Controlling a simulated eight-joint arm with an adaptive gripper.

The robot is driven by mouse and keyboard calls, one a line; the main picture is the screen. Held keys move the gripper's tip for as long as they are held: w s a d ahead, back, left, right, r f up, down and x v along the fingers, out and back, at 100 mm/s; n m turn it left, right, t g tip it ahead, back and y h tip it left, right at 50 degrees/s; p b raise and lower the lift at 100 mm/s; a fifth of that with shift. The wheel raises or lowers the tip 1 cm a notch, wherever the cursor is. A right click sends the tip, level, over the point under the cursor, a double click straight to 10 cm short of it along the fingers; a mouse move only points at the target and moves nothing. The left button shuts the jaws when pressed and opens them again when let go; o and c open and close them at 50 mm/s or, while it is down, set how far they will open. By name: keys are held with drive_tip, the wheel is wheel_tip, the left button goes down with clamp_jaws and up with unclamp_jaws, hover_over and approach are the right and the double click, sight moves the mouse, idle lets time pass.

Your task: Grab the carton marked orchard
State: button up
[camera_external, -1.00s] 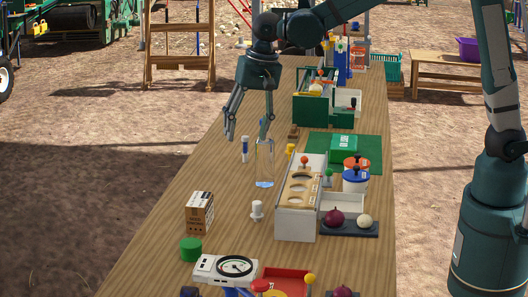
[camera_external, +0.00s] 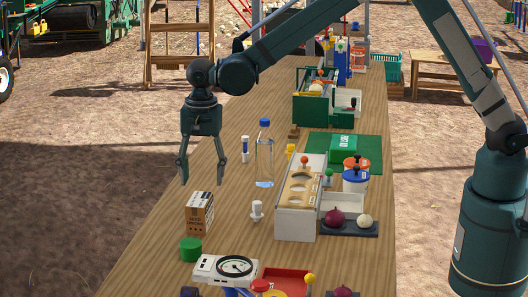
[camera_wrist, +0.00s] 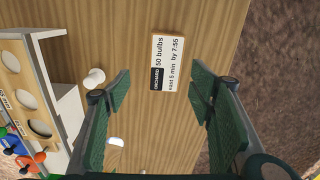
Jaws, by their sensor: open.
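The carton (camera_external: 199,213) is a small brown box with a white printed label, standing on the wooden table near its left edge. In the wrist view the carton (camera_wrist: 168,63) shows from above, with a label reading "ORCHARD", "50 bulbs" and a line about 7:55. My gripper (camera_external: 200,181) is open and empty, above and slightly behind the carton in the external view. In the wrist view my gripper (camera_wrist: 158,85) has its fingers spread wide, with the carton showing between and beyond them. They appear apart from it.
A clear bottle (camera_external: 264,160) stands behind. Table around the carton is mostly clear.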

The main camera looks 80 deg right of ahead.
sight(202, 197)
drive_tip(key=shift+w+a+f+m, duration=0.2)
drive_tip(key=shift+w+f, duration=0.15)
drive_tip(key=shift+f, duration=0.25)
drive_tip(key=shift+w+a+f+m, duration=0.1)
drive_tip(key=shift+w+f+m, duration=0.15)
drive_tip(key=shift+f, duration=0.3)
drive_tip(key=shift+d+f, duration=0.1)
drive_tip(key=shift+f, duration=1.2)
drive_tip(key=shift+f, duration=2.6)
drive_tip(key=c, duration=1.3)
drive_tip(key=shift+o, duration=0.2)
drive_tip(key=shift+r, duration=0.1)
